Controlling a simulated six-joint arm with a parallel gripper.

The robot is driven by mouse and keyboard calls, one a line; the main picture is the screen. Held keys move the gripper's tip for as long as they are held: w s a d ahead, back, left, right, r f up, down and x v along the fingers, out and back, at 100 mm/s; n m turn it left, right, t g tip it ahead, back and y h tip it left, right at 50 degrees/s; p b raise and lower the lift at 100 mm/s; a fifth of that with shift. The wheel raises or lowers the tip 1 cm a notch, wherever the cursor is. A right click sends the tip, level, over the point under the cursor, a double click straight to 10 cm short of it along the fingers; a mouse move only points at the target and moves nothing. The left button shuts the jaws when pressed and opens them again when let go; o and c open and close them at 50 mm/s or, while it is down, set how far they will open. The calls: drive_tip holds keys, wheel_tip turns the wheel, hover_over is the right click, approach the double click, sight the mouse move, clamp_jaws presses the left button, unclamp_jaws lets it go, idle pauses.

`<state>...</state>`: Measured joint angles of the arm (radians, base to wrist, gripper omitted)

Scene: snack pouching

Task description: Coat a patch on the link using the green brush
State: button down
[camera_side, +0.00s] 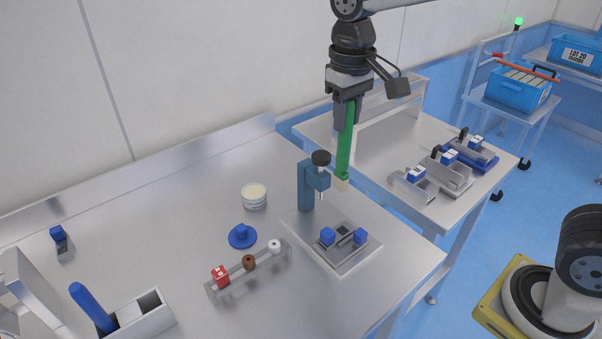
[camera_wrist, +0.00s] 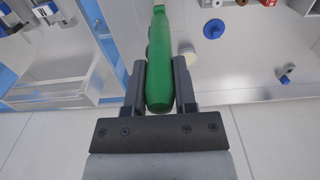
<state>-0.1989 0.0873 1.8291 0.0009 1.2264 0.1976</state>
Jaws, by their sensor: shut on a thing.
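My gripper (camera_side: 347,104) is shut on the green brush (camera_side: 344,145), which hangs almost upright with its pale bristle tip pointing down. The tip is above the table, near the blue-grey post fixture (camera_side: 305,187) and behind the grey plate (camera_side: 342,262) with two blue blocks. I cannot tell for sure which part is the link; a small dark piece (camera_side: 343,231) sits between the blue blocks.
A round pale-topped tin (camera_side: 254,196), a blue round piece (camera_side: 242,236) and a rail (camera_side: 250,272) with red, brown and white pieces stand left of the plate. A grey holder (camera_side: 135,318) with a blue-handled tool is front left. Metal fixtures (camera_side: 445,168) stand on the right table.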

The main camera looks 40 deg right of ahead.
sight(341, 176)
drive_tip(key=shift+f, duration=0.15)
drive_tip(key=shift+f, duration=6.35)
drive_tip(key=shift+s, duration=0.6)
drive_tip(key=shift+w, duration=0.6)
